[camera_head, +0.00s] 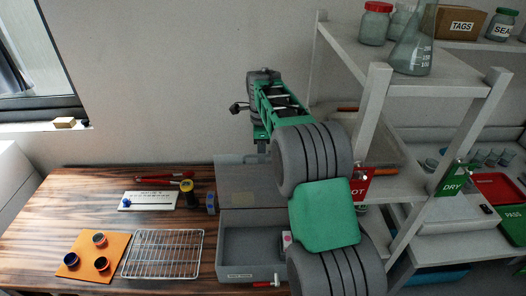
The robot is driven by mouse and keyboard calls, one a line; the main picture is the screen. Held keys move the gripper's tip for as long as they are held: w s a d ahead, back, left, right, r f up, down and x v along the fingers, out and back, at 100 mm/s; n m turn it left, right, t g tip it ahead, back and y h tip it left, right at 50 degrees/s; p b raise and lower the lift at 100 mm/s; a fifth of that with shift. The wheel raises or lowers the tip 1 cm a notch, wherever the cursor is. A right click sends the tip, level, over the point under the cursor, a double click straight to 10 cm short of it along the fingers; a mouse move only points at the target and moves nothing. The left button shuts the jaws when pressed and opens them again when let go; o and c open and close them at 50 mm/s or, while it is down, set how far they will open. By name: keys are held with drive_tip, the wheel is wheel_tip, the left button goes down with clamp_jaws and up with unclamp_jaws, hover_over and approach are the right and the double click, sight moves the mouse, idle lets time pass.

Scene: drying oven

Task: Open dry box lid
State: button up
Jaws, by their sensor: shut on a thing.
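The grey dry box (230,272) stands on the wooden table at the centre, with a label on its front. Its grey lid (238,185) is raised at the back, and the box's hollow inside shows below it. My gripper (262,147) reaches down from my green and grey arm to the lid's upper edge and is shut there on the lid. The fingertips are small and partly hidden, so the exact hold is unclear. My arm covers the right side of the box and lid.
A white plate (147,200), a red tool and a yellow-black item are behind. A shelf unit (372,110) with glassware crowds the right.

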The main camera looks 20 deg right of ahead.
wheel_tip(320, 180, up, 8)
drive_tip(key=shift+s+f+b, duration=0.15)
drive_tip(key=shift+s+b, duration=0.1)
drive_tip(key=shift+b, duration=0.2)
drive_tip(key=s+n, duration=0.1)
drive_tip(key=s+a+r+n, duration=0.2)
drive_tip(key=s, duration=0.1)
drive_tip(key=shift+n+t, duration=0.3)
drive_tip(key=shift+n, duration=0.1)
drive_tip(key=s+a+f+n+t, duration=0.1)
drive_tip(key=s+a+f+n, duration=0.1)
drive_tip(key=s+n, duration=0.4)
drive_tip(key=s+a+f+n+t, duration=0.1)
drive_tip(key=s+a+f+n, duration=0.1)
drive_tip(key=s+n, duration=0.4)
drive_tip(key=s+a+f+n, duration=0.3)
drive_tip(key=s+n, duration=0.3)
drive_tip(key=s, duration=0.6)
drive_tip(key=shift+f+t, duration=0.3)
drive_tip(key=shift+t, duration=0.1)
drive_tip(key=shift+a, duration=0.1)
